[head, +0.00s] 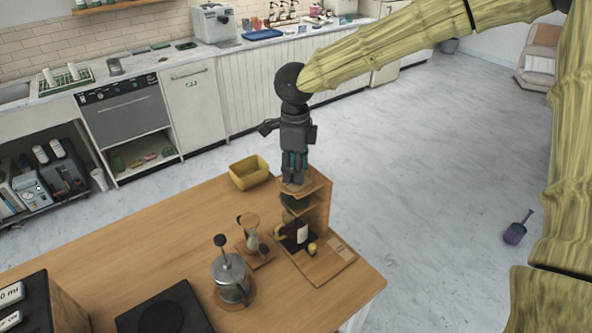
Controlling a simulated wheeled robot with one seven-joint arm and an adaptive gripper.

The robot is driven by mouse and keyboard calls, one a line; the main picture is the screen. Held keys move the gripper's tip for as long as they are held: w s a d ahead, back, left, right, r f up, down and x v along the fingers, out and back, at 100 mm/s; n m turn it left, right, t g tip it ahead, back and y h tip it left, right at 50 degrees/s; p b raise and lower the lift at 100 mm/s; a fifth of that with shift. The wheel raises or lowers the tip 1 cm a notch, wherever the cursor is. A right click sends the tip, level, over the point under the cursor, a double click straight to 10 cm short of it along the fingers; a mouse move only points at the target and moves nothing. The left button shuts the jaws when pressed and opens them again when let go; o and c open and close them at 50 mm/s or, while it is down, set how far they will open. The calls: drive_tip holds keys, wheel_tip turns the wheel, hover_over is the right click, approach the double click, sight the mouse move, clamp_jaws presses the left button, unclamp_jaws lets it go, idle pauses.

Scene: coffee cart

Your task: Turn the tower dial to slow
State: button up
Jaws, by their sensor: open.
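A small wooden shelf tower (321,212) stands near the far right corner of the wooden counter. My gripper (293,181) points down at the top of this tower, its fingertips at or just above the upper board. From this view I cannot tell whether they touch anything. The gripper is open. I cannot make out the tower dial or its setting; the gripper may cover it. Dark items, one with a white label, sit at the tower's foot.
The wooden counter (150,235) also bears a yellow bin (249,174), a glass French press (231,279), a small glass dripper stand (250,232) and a flat black plate (166,312). A purple scoop (518,229) lies on the floor. Open floor lies beyond the counter.

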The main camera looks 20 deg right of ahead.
wheel_tip(320, 180, up, 11)
idle(0.4)
drive_tip(key=shift+d+f, duration=0.1)
drive_tip(key=shift+d, duration=0.05)
